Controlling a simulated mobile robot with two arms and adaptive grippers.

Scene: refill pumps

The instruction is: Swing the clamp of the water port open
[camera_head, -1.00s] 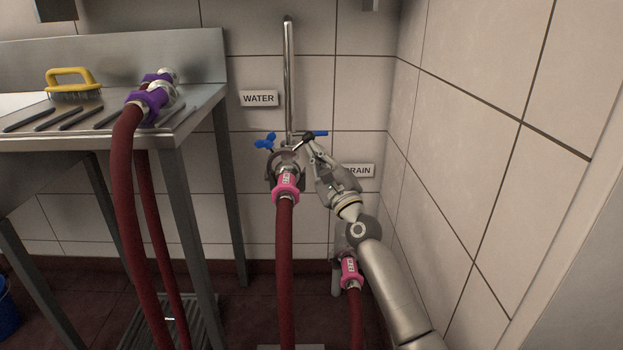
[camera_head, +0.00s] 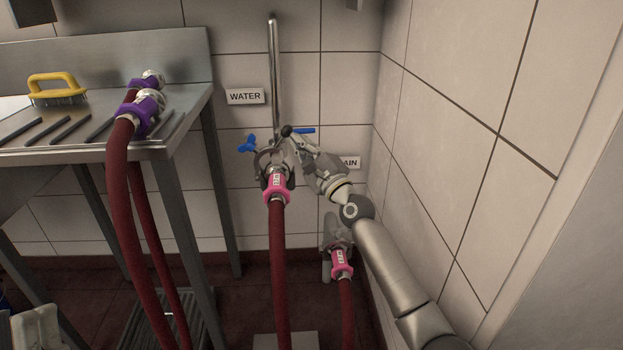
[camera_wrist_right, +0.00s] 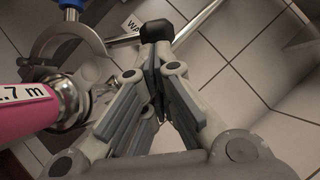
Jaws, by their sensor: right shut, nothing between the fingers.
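The water port's grey clamp (camera_head: 264,160) sits at the foot of the steel pipe, around the top of a pink hose coupling (camera_head: 277,187). A black knob (camera_head: 286,130) shows at the clamp's upper right. My right gripper (camera_head: 298,145) is beside the clamp on its right. In the right wrist view the fingers (camera_wrist_right: 155,62) are shut and empty, with a black knob (camera_wrist_right: 155,30) just beyond the tips; I cannot tell whether they touch. The grey clamp ring (camera_wrist_right: 98,40) curves at the upper left. A pale grey form at the lower left edge may be my left gripper (camera_head: 40,328).
The WATER sign (camera_head: 245,96) is on the tiled wall. A drain port with another pink coupling (camera_head: 342,263) is below my right arm. A steel table (camera_head: 60,152) with a yellow brush (camera_head: 57,88) and purple couplings (camera_head: 140,110) stands left. The right wall is close.

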